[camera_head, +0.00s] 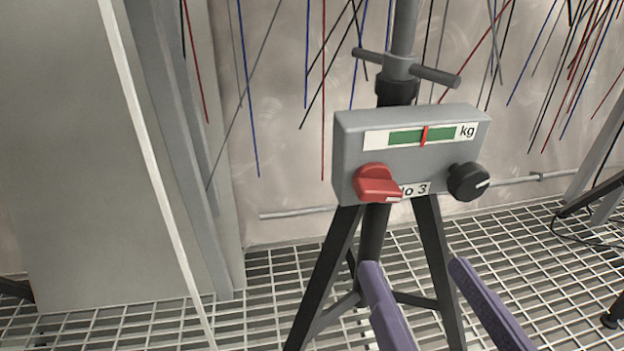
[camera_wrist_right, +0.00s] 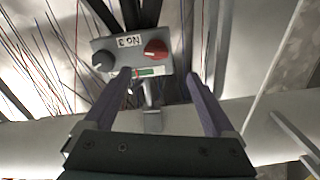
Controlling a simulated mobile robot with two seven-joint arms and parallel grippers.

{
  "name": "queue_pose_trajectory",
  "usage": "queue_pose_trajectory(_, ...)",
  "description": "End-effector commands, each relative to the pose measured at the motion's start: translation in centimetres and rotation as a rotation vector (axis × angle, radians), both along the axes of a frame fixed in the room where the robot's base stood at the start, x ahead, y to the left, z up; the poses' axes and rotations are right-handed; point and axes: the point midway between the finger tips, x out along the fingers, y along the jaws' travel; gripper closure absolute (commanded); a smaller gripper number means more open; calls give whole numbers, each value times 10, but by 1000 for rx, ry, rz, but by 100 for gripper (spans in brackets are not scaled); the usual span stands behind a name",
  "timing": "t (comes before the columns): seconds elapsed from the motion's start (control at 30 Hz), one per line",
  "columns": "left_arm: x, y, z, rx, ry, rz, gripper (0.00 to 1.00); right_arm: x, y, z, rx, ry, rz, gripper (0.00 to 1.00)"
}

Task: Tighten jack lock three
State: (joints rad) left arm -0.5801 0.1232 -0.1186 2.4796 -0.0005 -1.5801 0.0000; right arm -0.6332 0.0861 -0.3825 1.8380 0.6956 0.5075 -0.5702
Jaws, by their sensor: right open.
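Jack three is a black tripod (camera_head: 428,240) with a grey box (camera_head: 410,160) labelled "No 3" and "kg". A red lever knob (camera_head: 376,184) sits at the box's lower left, its white-marked end towards the right. A black round knob (camera_head: 468,181) with a white line sits at the right. A grey T-bar (camera_head: 437,76) crosses the column above. The gauge shows a red needle within a green band. My right gripper (camera_head: 415,267) is open and empty, its purple fingers below and in front of the box, apart from the knobs. The right wrist view shows the red knob (camera_wrist_right: 156,49) beyond the fingertips. My left gripper is out of view.
A grey steel column (camera_head: 120,170) with a thin pale bar in front stands at the left. A pale wall with hanging red, blue and black wires is behind the jack. The floor is metal grating (camera_head: 270,290). A black cable lies at the right.

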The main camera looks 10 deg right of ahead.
Motion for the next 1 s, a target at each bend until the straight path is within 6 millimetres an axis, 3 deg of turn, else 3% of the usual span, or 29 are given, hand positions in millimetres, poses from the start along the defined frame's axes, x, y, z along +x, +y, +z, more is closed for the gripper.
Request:
queue_pose_trajectory(0.17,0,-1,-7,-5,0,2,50,13,-1,-3,2,-7,-11,10)
queue_pose_trajectory(0.6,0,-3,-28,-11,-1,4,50,88,1,-3,1,-5,-9,10)
queue_pose_trajectory(1.0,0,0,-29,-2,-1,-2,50,99,2,-2,0,-3,-6,10)
